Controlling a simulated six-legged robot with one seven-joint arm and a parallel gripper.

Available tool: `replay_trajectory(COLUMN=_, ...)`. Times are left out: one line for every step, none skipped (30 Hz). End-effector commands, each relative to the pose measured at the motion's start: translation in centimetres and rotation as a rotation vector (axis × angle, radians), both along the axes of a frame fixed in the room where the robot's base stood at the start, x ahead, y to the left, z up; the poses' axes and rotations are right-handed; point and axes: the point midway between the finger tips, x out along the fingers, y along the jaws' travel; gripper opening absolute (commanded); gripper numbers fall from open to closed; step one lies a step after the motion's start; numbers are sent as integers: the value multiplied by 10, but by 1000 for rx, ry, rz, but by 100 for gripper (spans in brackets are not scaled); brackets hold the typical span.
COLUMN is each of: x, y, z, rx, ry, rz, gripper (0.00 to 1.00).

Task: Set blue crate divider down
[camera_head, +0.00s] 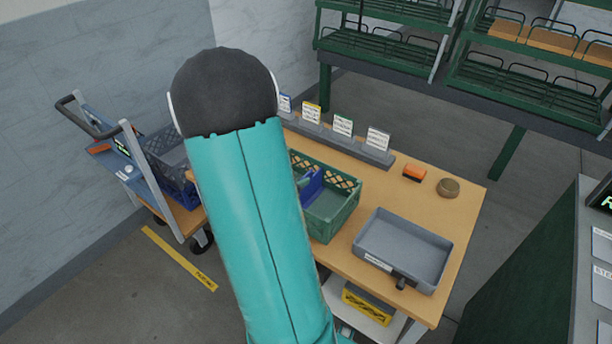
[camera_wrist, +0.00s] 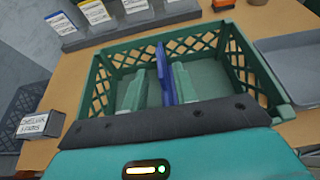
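The green crate (camera_head: 335,222) stands on the wooden table, and its lattice walls fill the middle of the wrist view (camera_wrist: 103,85). The blue crate divider (camera_wrist: 165,70) stands on edge inside the crate, running from near my gripper toward the far wall; its lower edge is hidden. In the head view the divider (camera_head: 313,186) shows partly past my arm. My gripper (camera_wrist: 154,82) reaches into the crate with its pale green fingers on either side of the divider. A gap shows between the left finger and the divider; the right finger is close against it, contact unclear.
A grey tray (camera_head: 408,240) stands right of the crate. A label rack (camera_head: 345,145) lines the table's back edge, with an orange block (camera_head: 414,173) and a round tin (camera_head: 448,187) nearby. A cart with a dark blue crate (camera_head: 168,160) is at left.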

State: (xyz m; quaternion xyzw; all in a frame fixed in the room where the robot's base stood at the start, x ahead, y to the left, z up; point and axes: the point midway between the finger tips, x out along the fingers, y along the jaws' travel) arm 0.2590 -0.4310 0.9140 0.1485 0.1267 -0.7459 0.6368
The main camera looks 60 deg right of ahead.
Motion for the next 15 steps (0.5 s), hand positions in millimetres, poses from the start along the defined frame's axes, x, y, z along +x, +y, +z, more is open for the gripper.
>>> replay_trajectory(x=4, y=11, z=6, rx=-2, ry=-2, rz=6, gripper=29)
replay_trajectory(x=4, y=17, z=8, rx=-1, ry=-2, rz=5, gripper=29)
replay_trajectory(x=5, y=24, z=11, rx=-1, ry=-2, rz=5, gripper=29)
replay_trajectory(x=6, y=28, z=12, rx=0, ry=-3, rz=4, gripper=29)
replay_trajectory(x=7, y=32, z=14, rx=0, ry=-2, rz=3, gripper=29)
replay_trajectory(x=7, y=37, z=16, rx=-1, ry=-1, rz=4, gripper=29)
replay_trajectory(x=7, y=40, z=17, rx=-1, ry=-1, rz=3, gripper=29)
replay_trajectory(x=8, y=43, z=18, rx=-1, ry=-1, rz=2, gripper=29)
replay_trajectory(x=8, y=46, z=19, rx=-1, ry=0, rz=1, gripper=29)
replay_trajectory(x=8, y=47, z=20, rx=-1, ry=0, rz=1, gripper=29)
replay_trajectory(x=8, y=48, z=20, rx=0, ry=-1, rz=0, gripper=29)
replay_trajectory(x=8, y=49, z=21, rx=0, ry=-1, rz=0, gripper=29)
replay_trajectory(x=8, y=50, z=21, rx=0, ry=-1, rz=0, gripper=29)
replay_trajectory(x=8, y=50, z=21, rx=0, ry=-1, rz=0, gripper=29)
replay_trajectory(x=8, y=50, z=21, rx=0, ry=-1, rz=0, gripper=29)
